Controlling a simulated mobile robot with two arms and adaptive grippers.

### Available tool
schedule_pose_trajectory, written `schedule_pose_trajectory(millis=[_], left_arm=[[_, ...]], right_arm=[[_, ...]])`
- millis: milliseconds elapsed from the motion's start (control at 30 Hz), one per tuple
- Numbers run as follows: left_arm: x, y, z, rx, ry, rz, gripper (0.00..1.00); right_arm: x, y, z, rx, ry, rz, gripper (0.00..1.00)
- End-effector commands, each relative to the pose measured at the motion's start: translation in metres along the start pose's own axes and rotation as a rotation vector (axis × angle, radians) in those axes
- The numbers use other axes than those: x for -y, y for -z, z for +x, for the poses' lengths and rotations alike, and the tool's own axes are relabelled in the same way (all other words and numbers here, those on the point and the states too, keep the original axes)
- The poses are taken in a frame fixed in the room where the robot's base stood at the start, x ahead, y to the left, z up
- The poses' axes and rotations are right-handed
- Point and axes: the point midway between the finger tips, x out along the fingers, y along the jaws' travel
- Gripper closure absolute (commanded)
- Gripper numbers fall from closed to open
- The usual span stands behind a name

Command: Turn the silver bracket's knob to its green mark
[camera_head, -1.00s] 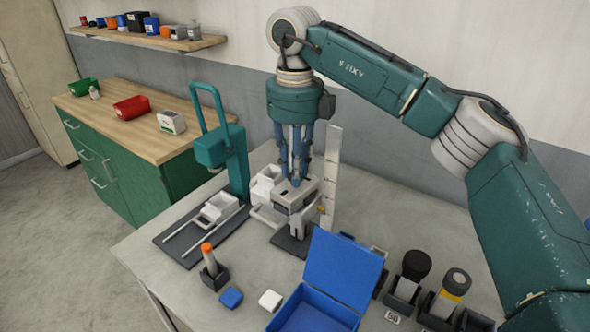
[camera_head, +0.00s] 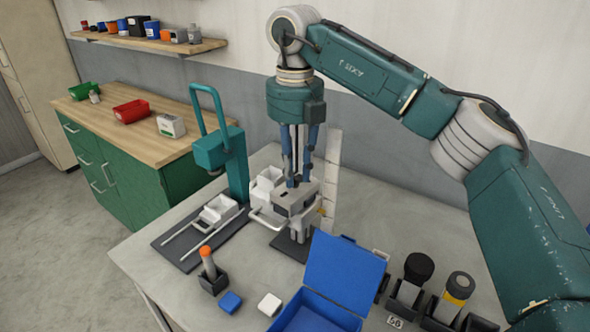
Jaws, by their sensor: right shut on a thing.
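The silver bracket (camera_head: 297,202) is a grey block on a small stand with a dark base, near the back of the grey table. My right gripper (camera_head: 298,182) points straight down onto its top, with its blue fingers shut on the bracket's knob. The fingers hide the knob, and I cannot make out the green mark. A small yellow spot shows on the bracket's right side. My left gripper is out of view.
A white upright ruler (camera_head: 331,180) stands right behind the bracket. A teal press (camera_head: 236,165) is to its left. An open blue box (camera_head: 340,275) stands in front, with black holders (camera_head: 405,295) to the right. An orange-tipped marker (camera_head: 208,262) stands front left.

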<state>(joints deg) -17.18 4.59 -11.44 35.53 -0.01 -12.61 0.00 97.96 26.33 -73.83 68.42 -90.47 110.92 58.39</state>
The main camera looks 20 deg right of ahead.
Motion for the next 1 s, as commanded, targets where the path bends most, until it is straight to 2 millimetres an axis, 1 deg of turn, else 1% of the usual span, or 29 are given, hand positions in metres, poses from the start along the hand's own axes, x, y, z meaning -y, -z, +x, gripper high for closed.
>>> schedule_pose_trajectory(millis=[400, 933, 967, 1000], left_arm=[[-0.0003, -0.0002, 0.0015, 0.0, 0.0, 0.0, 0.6], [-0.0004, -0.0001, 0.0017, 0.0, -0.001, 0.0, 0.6], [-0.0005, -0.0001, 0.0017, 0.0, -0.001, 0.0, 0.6], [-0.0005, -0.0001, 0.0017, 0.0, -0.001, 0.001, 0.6]], right_arm=[[-0.0002, 0.0, -0.0008, 0.001, -0.001, 0.057, 1.0], [-0.0001, 0.0, -0.0009, 0.001, -0.001, 0.067, 1.0], [-0.0001, 0.0, -0.0009, 0.001, -0.001, 0.067, 0.74], [-0.0001, 0.0, -0.0009, 0.001, -0.001, 0.067, 0.66]])
